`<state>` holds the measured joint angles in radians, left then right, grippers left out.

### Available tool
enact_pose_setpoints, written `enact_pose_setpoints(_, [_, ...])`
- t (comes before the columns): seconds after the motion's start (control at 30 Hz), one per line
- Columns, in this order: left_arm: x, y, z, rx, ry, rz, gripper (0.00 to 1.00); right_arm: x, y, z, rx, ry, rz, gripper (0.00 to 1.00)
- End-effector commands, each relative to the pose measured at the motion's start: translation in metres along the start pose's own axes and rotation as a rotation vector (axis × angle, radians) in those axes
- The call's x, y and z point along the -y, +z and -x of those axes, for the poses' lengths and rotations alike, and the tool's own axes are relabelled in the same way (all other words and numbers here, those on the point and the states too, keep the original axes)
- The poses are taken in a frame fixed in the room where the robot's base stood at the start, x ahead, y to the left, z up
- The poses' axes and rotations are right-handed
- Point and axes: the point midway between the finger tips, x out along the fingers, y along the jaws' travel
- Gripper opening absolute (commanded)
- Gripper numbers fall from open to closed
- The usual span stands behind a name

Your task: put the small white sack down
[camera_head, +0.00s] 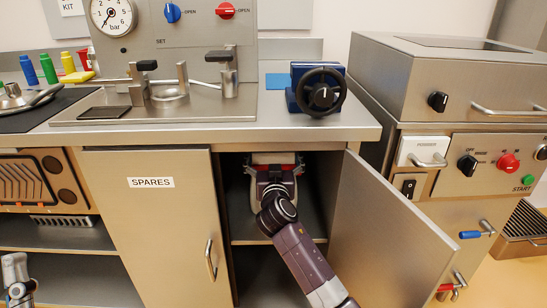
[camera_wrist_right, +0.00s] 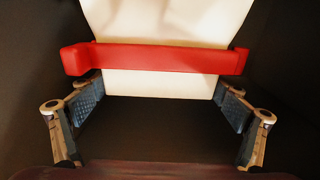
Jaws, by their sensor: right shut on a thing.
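The small white sack (camera_wrist_right: 165,20) fills the upper middle of the right wrist view, with a red clip (camera_wrist_right: 160,58) across it. My right gripper (camera_wrist_right: 160,105) has its two finger pads at the sack's left and right sides, just below the clip, and is shut on it. In the head view my right gripper (camera_head: 275,178) reaches into the open cabinet, and a pale strip of the sack (camera_head: 274,158) shows beyond it. The sack's underside is hidden. A part of my left arm shows at the lower left edge; its fingers cannot be made out.
The cabinet has a shelf (camera_head: 310,233) below my gripper. Its right door (camera_head: 385,235) stands open beside my arm, and the closed SPARES door (camera_head: 150,225) is on the left. The counter edge (camera_head: 230,135) runs above the opening. The cabinet's inside is dark.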

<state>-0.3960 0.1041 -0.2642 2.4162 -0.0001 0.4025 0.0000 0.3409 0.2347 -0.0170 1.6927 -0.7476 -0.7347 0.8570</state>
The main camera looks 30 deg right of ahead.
Motion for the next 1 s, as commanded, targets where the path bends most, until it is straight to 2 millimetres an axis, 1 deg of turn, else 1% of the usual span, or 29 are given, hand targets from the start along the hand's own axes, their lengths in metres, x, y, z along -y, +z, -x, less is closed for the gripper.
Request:
enact_pose_setpoints(0.03, [0.000,0.000,0.000,0.000,0.000,0.000,0.34,0.000,-0.003,0.000,-0.006,-0.001,0.000,0.34])
enact_pose_setpoints(0.23, [0.000,-0.005,0.001,-0.021,0.001,0.001,0.34,0.000,-0.002,0.000,-0.006,-0.001,-0.001,0.34])
enact_pose_setpoints(0.27, [0.000,-0.005,0.000,-0.024,0.001,0.001,0.34,0.000,0.001,0.000,0.000,0.000,0.000,0.95])
enact_pose_setpoints(0.3, [0.000,-0.005,0.000,-0.023,0.001,0.001,0.34,0.000,0.001,0.000,0.000,0.000,0.000,0.99])
enact_pose_setpoints(0.63, [-0.001,-0.005,0.000,-0.020,0.001,0.001,0.34,0.000,0.000,0.000,0.000,0.000,0.000,1.00])
enact_pose_setpoints(0.73, [0.000,-0.001,-0.001,-0.001,0.001,0.001,0.34,0.000,-0.001,0.002,0.001,-0.001,0.000,1.00])
enact_pose_setpoints(0.87, [0.003,0.019,-0.001,0.093,-0.005,-0.005,0.34,0.001,0.000,0.019,0.002,-0.002,-0.001,1.00])
enact_pose_setpoints(0.97, [0.005,0.037,0.001,0.178,-0.008,-0.009,0.34,0.001,0.000,0.038,0.003,-0.002,-0.002,1.00])
enact_pose_setpoints(1.0, [0.005,0.045,0.002,0.214,-0.009,-0.011,0.34,0.001,0.000,0.048,0.004,-0.002,-0.003,1.00])
